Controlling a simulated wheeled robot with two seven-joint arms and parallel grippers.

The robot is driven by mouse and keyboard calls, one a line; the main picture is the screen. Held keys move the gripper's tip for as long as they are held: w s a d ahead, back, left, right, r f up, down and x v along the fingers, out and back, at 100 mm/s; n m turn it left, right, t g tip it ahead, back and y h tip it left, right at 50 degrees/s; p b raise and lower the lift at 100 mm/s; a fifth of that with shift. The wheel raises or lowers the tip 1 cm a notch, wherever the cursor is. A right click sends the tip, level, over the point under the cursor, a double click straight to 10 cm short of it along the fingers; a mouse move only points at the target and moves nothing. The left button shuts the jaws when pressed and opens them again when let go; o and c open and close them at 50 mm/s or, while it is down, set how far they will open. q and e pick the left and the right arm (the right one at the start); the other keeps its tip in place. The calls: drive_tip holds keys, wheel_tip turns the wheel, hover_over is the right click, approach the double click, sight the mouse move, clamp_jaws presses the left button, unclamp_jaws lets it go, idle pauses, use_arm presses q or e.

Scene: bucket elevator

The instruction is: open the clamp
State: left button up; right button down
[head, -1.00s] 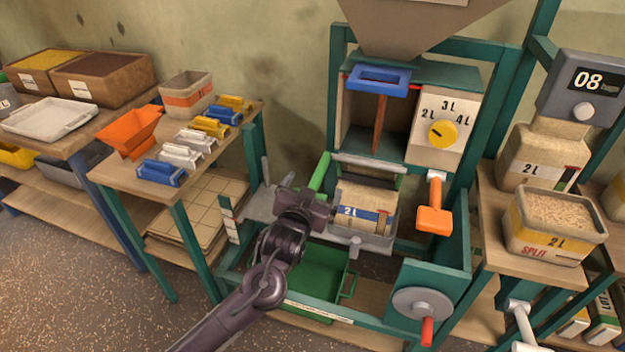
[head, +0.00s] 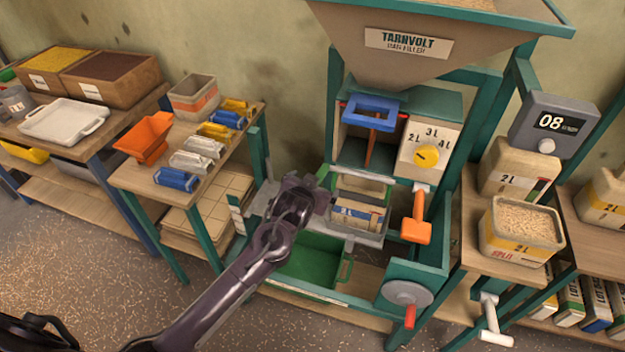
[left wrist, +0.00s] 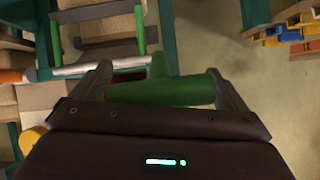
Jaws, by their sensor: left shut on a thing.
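The clamp's green handle (head: 324,174) shows as a small piece at the left side of the bag station in the head view. My left gripper (head: 324,198) covers the rest of it. In the left wrist view the green bar (left wrist: 165,92) lies across between the two fingers of my left gripper (left wrist: 168,88), which is shut on it. A bag marked 2L (head: 358,214) sits in the grey holder to the right of the gripper. My right gripper is not in view.
An orange-handled lever (head: 416,230) hangs right of the bag. A blue frame handle (head: 371,112) and yellow dial (head: 427,156) are above. A green bin (head: 312,262) stands below. A side table (head: 135,178) with coloured clips is left.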

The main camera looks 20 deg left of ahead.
use_arm(q)
drive_tip(key=shift+w+r, duration=0.3)
drive_tip(key=shift+r, duration=0.35)
drive_tip(key=shift+p, duration=0.3)
drive_tip(key=o, duration=1)
drive_tip(key=shift+o, duration=0.2)
drive_tip(key=shift+d, duration=0.1)
drive_tip(key=shift+s, duration=0.1)
drive_tip(key=shift+s, duration=0.2)
drive_tip(key=b+v, duration=0.1)
drive_tip(key=v, duration=0.6)
drive_tip(key=shift+s+r, duration=0.1)
drive_tip(key=shift+s, duration=0.05)
